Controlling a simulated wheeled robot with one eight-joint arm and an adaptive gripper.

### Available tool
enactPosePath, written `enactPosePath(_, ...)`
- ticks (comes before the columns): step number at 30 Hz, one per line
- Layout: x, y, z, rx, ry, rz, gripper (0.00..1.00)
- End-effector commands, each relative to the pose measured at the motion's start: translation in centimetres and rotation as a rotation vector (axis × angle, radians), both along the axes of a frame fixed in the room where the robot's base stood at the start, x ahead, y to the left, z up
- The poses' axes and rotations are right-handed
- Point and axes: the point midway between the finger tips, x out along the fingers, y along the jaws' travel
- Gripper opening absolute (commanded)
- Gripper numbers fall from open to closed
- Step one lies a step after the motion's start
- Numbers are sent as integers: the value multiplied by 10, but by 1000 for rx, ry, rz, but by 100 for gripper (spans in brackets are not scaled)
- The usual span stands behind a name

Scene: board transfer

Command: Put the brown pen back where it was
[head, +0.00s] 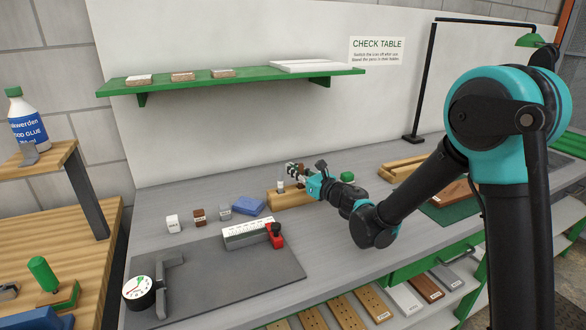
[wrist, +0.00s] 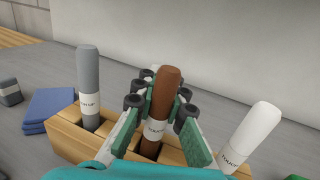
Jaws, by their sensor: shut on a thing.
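The brown pen (wrist: 168,92) stands nearly upright between the fingers of my gripper (wrist: 160,110), which is shut on it. Its lower end meets the wooden pen block (wrist: 68,142); I cannot tell how deep it sits in a slot. A grey pen (wrist: 88,75) stands in the block at the left. A white pen (wrist: 250,130) shows at the right, leaning in the picture; its foot is partly hidden by a finger. In the head view my gripper (head: 297,172) is over the wooden block (head: 286,201), and the brown pen is mostly hidden.
A blue pad (head: 249,206) and several small blocks, one white (head: 172,223), lie left of the pen block. A green shelf (head: 230,83) hangs on the wall above.

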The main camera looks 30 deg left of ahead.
Motion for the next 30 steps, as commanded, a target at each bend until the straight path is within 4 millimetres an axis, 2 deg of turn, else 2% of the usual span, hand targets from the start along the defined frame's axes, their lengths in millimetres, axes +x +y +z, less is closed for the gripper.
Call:
enactPosePath(3,0,0,-3,0,0,0,0)
enactPosePath(4,0,0,-3,0,0,0,12)
enactPosePath(9,0,0,-3,0,0,0,32)
enactPosePath(17,0,0,-3,0,0,0,32)
enactPosePath(23,-1,-2,8,0,0,-1,32)
enactPosePath(30,-18,-50,5,0,0,-2,32)
